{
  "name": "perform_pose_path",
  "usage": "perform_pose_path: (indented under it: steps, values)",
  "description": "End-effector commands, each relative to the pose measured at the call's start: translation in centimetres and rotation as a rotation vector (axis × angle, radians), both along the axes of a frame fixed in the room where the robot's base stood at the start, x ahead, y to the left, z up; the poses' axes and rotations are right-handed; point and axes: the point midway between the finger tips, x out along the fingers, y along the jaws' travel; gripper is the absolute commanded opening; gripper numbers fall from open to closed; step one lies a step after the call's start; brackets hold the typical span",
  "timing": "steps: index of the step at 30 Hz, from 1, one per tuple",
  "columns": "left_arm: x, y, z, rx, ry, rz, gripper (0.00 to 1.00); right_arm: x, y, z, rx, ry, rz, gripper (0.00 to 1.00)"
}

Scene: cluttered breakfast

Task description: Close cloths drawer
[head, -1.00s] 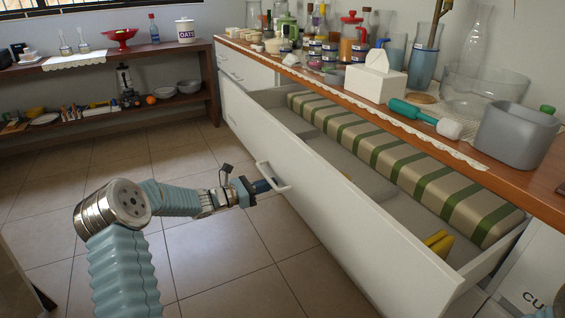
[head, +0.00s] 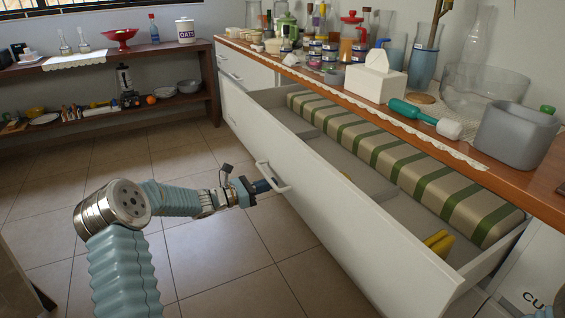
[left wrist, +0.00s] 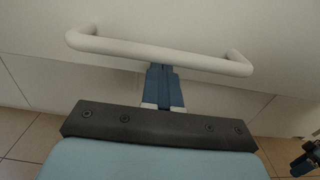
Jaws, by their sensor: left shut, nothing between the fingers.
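The cloths drawer (head: 340,215) is a long white drawer, pulled out from under the wooden counter. It holds a striped beige and green folded cloth (head: 400,165) and a small yellow item (head: 438,242). Its white bar handle (head: 272,178) is on the front face, and the handle also shows in the left wrist view (left wrist: 160,52). My left gripper (head: 268,186) is shut and empty, its fingertips at the handle. In the left wrist view the blue fingers (left wrist: 162,85) are together and reach under the handle bar. Whether they touch the drawer front is unclear.
The counter (head: 330,85) above carries jars, bottles, a tissue box (head: 376,80), a grey bin (head: 515,132) and a glass bowl. A dark wooden shelf (head: 110,105) stands at the back left. The tiled floor (head: 190,270) before the drawer is clear.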

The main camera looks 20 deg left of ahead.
Motion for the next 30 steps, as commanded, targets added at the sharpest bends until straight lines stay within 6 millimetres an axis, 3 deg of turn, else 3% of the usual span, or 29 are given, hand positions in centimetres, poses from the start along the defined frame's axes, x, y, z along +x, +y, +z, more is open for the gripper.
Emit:
perform_pose_path:
  steps: [30]
  values:
    - [1.5, -1.3, 0.0, -0.001, -0.001, 0.0, 0.0, 0.0, 0.0, -0.2, 0.0, 0.0, 0.0, 0.63]
